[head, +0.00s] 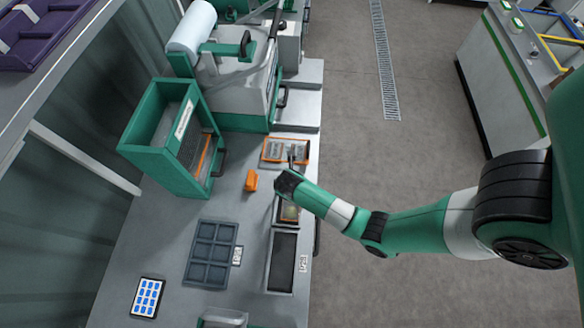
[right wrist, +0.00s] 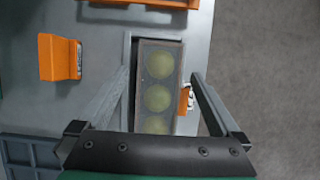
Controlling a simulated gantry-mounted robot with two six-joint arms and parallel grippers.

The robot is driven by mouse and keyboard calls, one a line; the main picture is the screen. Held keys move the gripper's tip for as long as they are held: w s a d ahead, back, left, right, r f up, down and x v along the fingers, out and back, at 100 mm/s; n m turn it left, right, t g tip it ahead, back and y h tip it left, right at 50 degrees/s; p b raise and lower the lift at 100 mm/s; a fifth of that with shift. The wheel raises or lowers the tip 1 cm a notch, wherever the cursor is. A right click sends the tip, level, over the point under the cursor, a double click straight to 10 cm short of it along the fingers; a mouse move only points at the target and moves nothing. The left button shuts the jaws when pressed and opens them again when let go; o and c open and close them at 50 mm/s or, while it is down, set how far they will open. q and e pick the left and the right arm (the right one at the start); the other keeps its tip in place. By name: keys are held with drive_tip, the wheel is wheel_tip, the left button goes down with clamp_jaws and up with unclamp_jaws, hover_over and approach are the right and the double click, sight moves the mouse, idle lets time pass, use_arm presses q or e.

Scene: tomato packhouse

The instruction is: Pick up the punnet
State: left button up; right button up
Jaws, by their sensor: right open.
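The punnet (right wrist: 147,125) is a clear, lidded-looking box with several round yellow-green fruits in a row, seen from above in the right wrist view. In the head view it shows partly (head: 290,212) beneath my right gripper (head: 284,182), on the bench's right side. My right gripper is open; in the right wrist view its two fingers (right wrist: 161,75) reach along either side of the punnet, with gaps between. Whether the fingertips are down at the punnet's height I cannot tell. The gripper's body hides the near end. My left gripper is not in view.
An orange block (head: 252,180) stands left of the punnet, and an orange-edged tray (head: 272,160) lies behind it. A dark flat recess (head: 282,262) is in front. A grey compartment tray (head: 211,252), a green bin (head: 150,150) and a blue-marked tablet (head: 147,297) sit further left.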

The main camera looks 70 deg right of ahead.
drive_tip(key=x, duration=0.3)
drive_tip(key=shift+b, duration=0.35)
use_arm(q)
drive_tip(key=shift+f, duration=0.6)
use_arm(e)
drive_tip(key=c, duration=1.3)
drive_tip(key=shift+o, duration=0.2)
drive_tip(key=shift+r, duration=0.15)
drive_tip(key=shift+r, duration=0.3)
wheel_tip(320, 180, up, 3)
drive_tip(key=shift+f+p, duration=0.15)
drive_tip(key=shift+p, duration=0.7)
use_arm(q)
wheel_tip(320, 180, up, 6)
drive_tip(key=p, duration=0.4)
drive_tip(key=shift+p, duration=0.3)
use_arm(e)
drive_tip(key=s+a+r, duration=0.5)
drive_tip(key=s+r, duration=0.4)
drive_tip(key=s, duration=0.4)
drive_tip(key=shift+r, duration=0.3)
